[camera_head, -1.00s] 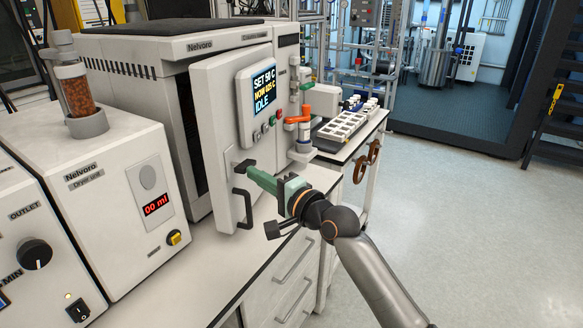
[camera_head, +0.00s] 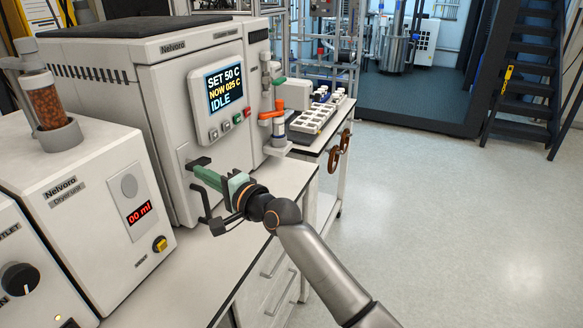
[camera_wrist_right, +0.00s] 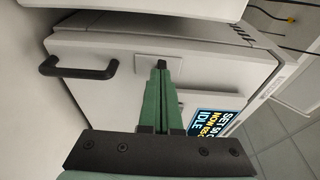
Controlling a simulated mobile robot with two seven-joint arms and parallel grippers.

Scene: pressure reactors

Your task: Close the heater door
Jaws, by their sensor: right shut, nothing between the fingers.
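The heater is a white box labelled Nelvoro, and its door (camera_head: 175,130) carries a display reading SET 50 C and IDLE. In the head view the door looks flush with the heater body (camera_head: 95,62), with no clear gap. The dark door handle (camera_head: 204,204) is low on the door; it also shows in the right wrist view (camera_wrist_right: 88,72). My right gripper (camera_head: 200,172) is shut and empty. Its green fingertips (camera_wrist_right: 160,68) are at the small dark latch (camera_head: 198,162) on the door front, touching or very close. My left gripper is out of view.
The dryer unit (camera_head: 85,200) stands left of the heater. A valve with an orange handle (camera_head: 270,116) and a tray of vials (camera_head: 312,122) are to the right. The bench top (camera_head: 225,250) in front is clear, with open floor at right.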

